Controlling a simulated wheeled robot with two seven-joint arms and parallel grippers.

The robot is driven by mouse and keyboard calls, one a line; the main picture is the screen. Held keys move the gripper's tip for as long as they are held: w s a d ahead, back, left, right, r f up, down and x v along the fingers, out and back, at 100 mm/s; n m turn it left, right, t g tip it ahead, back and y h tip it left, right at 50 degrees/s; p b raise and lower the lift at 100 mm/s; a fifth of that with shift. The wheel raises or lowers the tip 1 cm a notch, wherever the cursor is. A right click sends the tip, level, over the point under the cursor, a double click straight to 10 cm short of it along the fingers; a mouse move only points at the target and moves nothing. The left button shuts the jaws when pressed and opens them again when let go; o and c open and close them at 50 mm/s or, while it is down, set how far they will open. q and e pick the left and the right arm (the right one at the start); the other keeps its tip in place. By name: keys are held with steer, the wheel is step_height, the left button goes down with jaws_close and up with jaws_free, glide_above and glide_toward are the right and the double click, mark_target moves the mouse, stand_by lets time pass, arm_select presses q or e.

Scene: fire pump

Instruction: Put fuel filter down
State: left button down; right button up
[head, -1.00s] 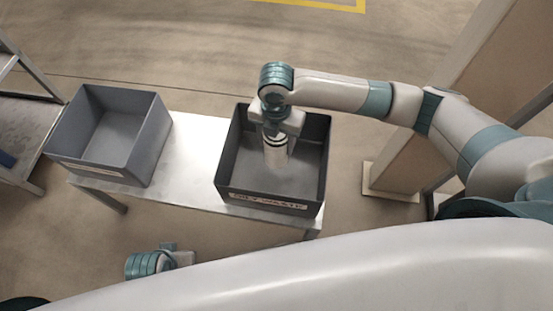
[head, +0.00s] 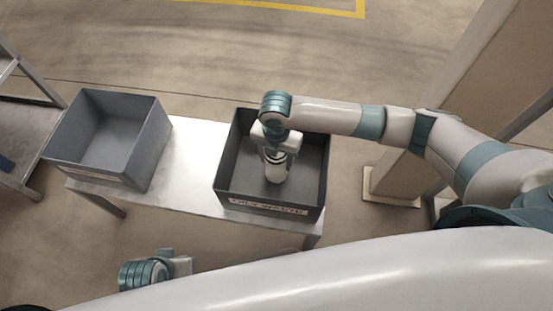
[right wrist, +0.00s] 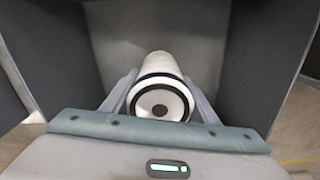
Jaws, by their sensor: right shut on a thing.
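The fuel filter (head: 276,170) is a white cylinder with a dark band at its upper end. My right gripper (head: 276,155) is shut on it, inside the dark grey bin labelled "OILY WASTE" (head: 268,208). In the right wrist view the filter (right wrist: 160,88) sits between the two fingers (right wrist: 160,100), its round end with a black ring facing the camera. I cannot tell whether its far end touches the bin floor. My left gripper (head: 180,265) is low at the bottom of the head view; its fingers are not clear.
A lighter grey, empty bin (head: 108,140) stands at the left end of the metal table (head: 190,165). Bare tabletop lies between the bins. A shelf frame (head: 30,130) is at the far left, and a post (head: 440,130) stands right of the table.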

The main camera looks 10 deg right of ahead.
steer(key=shift+f, duration=0.25)
steer(key=shift+f, duration=0.15)
steer(key=o, duration=1.6)
